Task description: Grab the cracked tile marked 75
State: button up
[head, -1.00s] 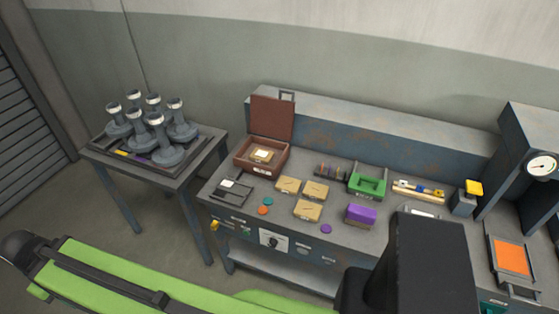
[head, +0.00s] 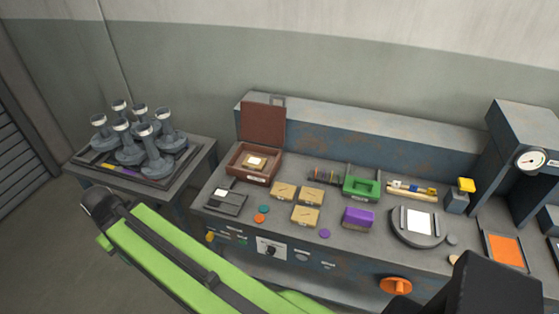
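Three tan tiles lie flat on the bench: a left tile (head: 283,191), a right tile (head: 311,197) and a front tile (head: 304,217). Each has dark marks on its face, too small to read, so I cannot tell which one bears 75. Another tan piece with a pale centre (head: 255,162) lies in an open brown box (head: 244,175) behind them. My green arm crosses the lower left, in front of the bench and apart from the tiles.
A purple block (head: 357,219), a green holder (head: 361,188) and a round plate with a white square (head: 418,241) stand right of the tiles. Small discs lie nearby. A side table at left holds several grey pedestals (head: 130,150). An orange knob (head: 396,286) sticks out in front.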

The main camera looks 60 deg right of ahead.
aim_at(253, 163)
jog(key=z, duration=0.15)
jog(key=i, duration=1.5)
jog(key=z, duration=0.05)
